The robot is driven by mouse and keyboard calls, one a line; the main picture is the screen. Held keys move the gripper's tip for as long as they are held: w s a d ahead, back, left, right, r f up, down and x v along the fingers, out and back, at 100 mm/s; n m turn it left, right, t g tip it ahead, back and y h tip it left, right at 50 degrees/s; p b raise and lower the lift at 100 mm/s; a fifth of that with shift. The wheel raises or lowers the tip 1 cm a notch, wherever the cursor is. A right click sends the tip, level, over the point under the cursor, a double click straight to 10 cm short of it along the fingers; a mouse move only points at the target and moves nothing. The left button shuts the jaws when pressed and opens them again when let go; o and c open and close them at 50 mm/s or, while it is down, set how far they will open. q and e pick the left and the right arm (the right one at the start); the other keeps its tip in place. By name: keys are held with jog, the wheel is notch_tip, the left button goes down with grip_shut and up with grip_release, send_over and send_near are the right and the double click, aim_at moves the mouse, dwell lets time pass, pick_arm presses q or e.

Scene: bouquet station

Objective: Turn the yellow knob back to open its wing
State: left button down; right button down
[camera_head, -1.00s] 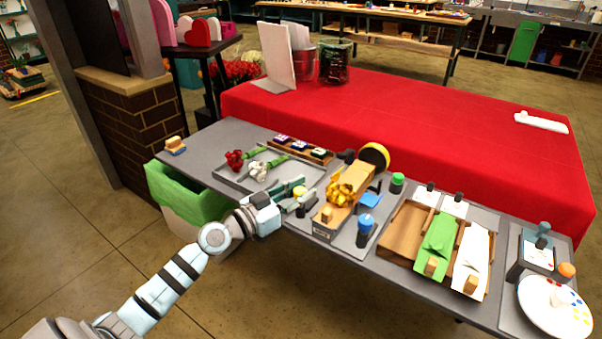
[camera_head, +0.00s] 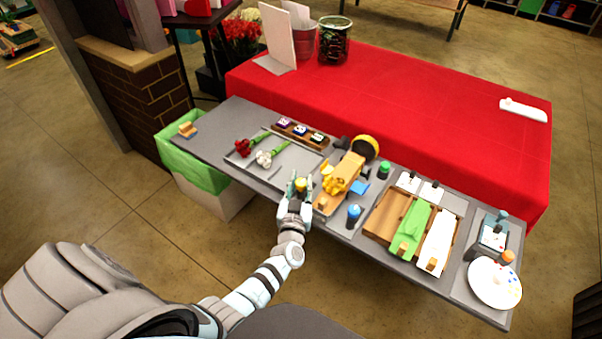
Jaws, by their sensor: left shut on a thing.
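The yellow knob (camera_head: 300,184) stands near the table's front edge, left of the wooden bouquet holder (camera_head: 344,176). My left gripper (camera_head: 299,185) reaches in from below with its fingers on either side of the knob, shut on it. The fingers hide the knob's lower part. Yellow pieces (camera_head: 333,186) show on the holder's left side, too small to tell which one is the knob's wing. A blue wing (camera_head: 361,187) sticks out on the right side. My right gripper is out of view.
A blue knob (camera_head: 354,212) and a green knob (camera_head: 384,168) stand right of the holder. A grey tray (camera_head: 290,172) with red and white flowers lies to the left. A wooden tray (camera_head: 382,222) with green and white wraps is at right.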

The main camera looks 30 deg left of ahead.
aim_at(301, 187)
pick_arm(q)
jog(key=shift+n+y+p, duration=0.3)
jog(key=shift+n+y, duration=0.1)
jog(key=shift+y, duration=0.1)
jog(key=shift+g, duration=0.3)
jog(key=c, duration=1.3)
grip_release()
jog(key=shift+w, duration=0.1)
jog(key=v, duration=0.7)
jog(key=shift+s+d, duration=0.15)
jog(key=shift+s, duration=0.15)
jog(key=shift+f, duration=0.1)
